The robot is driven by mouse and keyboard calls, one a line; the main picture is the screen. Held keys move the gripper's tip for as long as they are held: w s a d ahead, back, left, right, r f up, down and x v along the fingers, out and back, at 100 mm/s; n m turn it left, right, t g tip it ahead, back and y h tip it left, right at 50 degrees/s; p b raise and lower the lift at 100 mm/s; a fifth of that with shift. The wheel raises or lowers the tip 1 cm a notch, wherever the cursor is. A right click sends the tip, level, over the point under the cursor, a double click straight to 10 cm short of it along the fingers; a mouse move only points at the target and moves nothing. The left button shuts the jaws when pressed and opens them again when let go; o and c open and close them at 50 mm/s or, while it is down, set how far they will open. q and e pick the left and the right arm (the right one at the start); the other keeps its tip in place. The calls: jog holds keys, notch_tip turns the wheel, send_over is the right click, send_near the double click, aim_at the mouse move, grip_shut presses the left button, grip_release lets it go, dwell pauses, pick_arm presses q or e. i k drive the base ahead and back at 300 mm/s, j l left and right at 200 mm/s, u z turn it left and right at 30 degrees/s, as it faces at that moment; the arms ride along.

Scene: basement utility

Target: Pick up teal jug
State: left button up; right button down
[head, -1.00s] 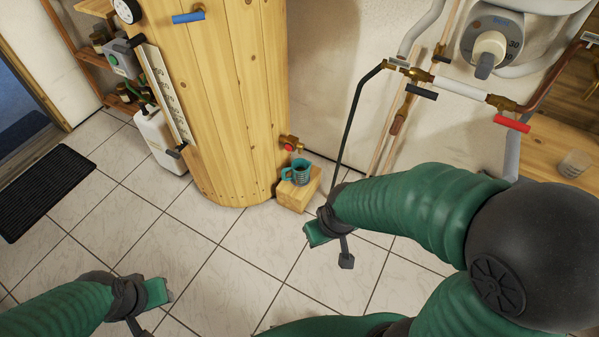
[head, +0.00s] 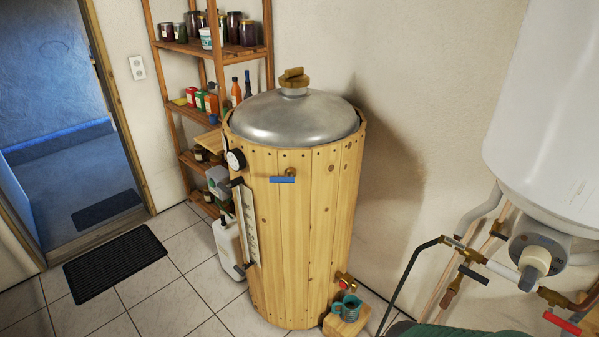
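The teal jug (head: 347,308) stands upright on a small wooden block (head: 340,326) on the tiled floor, at the lower right of the wooden barrel. It sits just below a brass tap with a red knob (head: 345,281). Its inside looks dark. Neither of my grippers is in the head view now. Only a bit of my green arm shows at the bottom right edge, below the pipes.
The tall wooden barrel (head: 310,230) with a metal lid stands left of the jug. Pipes with valves (head: 470,262) and a white boiler (head: 550,120) are at the right. A shelf (head: 200,100) with jars stands behind. A black mat (head: 115,262) lies on clear floor at the left.

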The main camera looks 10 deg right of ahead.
aim_at(351, 304)
jog(key=i+z, duration=0.3)
jog(key=i, duration=0.4)
jog(key=i+j+z, duration=0.3)
jog(key=i, duration=0.4)
jog(key=l, duration=0.1)
